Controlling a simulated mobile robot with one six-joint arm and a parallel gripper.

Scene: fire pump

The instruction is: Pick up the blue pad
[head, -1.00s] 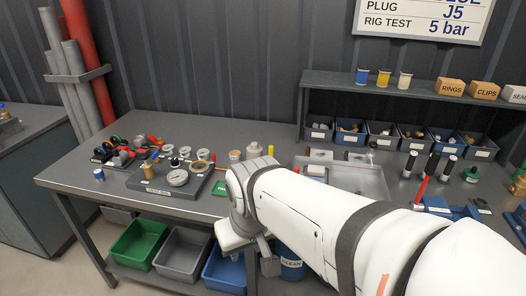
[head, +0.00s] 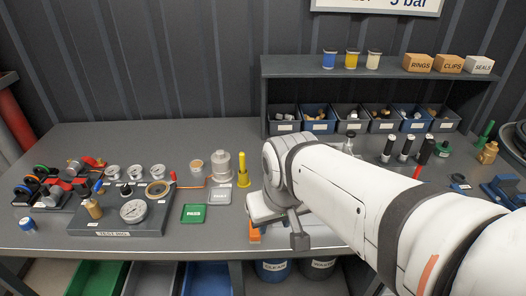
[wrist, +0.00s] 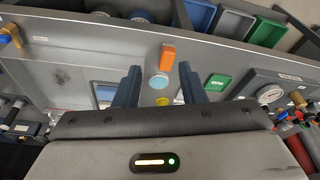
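A light blue round disc (wrist: 158,81), which looks like the blue pad, lies on the grey bench in the wrist view. My gripper (wrist: 159,70) is open and empty, with one dark finger on each side of the disc in the picture. The height of the fingers above it is hard to tell. A yellow disc (wrist: 162,101) shows just below it, and an orange block (wrist: 167,57) just above it, near the bench's front edge. In the head view the orange block (head: 254,232) shows beside my arm, which hides the blue disc.
The gauge board (head: 118,217) is farther left. A shelf (head: 380,72) with small bins is at the back right.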

